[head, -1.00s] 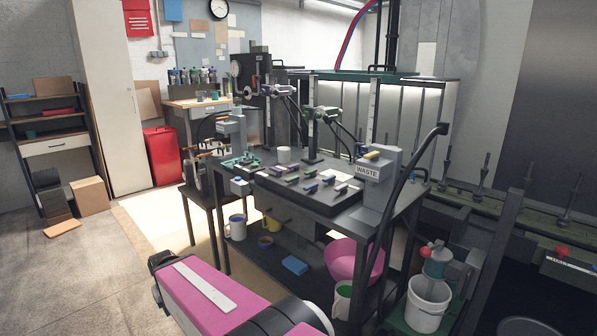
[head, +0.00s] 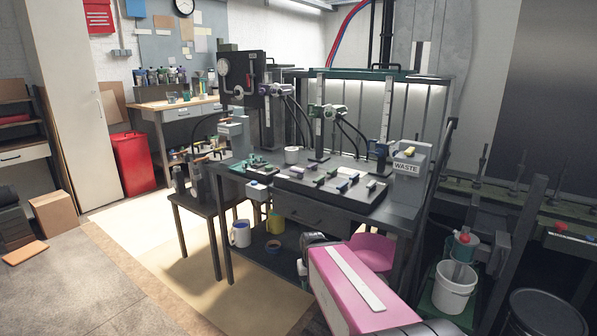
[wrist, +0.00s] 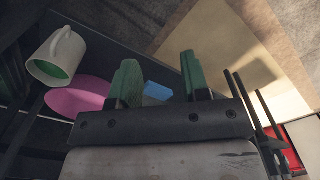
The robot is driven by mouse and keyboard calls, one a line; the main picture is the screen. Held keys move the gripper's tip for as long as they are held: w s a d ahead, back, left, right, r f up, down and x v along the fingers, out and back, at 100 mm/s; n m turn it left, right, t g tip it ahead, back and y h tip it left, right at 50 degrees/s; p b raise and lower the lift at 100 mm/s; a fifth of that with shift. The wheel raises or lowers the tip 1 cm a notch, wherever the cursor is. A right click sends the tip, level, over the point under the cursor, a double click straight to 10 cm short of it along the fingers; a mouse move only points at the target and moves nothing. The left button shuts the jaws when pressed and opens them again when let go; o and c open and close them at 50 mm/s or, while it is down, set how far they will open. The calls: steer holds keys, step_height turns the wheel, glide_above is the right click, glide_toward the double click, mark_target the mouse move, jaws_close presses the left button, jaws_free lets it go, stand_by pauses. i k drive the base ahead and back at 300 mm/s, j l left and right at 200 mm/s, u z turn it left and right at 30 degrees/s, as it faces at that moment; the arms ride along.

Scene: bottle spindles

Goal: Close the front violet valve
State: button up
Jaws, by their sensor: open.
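A black panel (head: 335,199) on the dark workbench (head: 405,213) carries several small coloured handles. A violet-tinted fitting (head: 275,89) also shows on the upright stand at the back, so I cannot tell which is the front violet valve. My gripper (wrist: 160,80) is open and empty in the wrist view, its two green fingers apart. It points down over the bench's lower shelf and the floor, away from the panel. No valve shows in the wrist view.
A waste box (head: 407,166) stands at the bench's right end. A white mug (head: 292,155) stands behind the panel. Below are a blue-rimmed mug (head: 239,234) and a pink bowl (head: 372,250). A white bucket (head: 455,290) stands at right.

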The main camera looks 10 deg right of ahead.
mark_target(300, 173)
steer(key=j, duration=1.5)
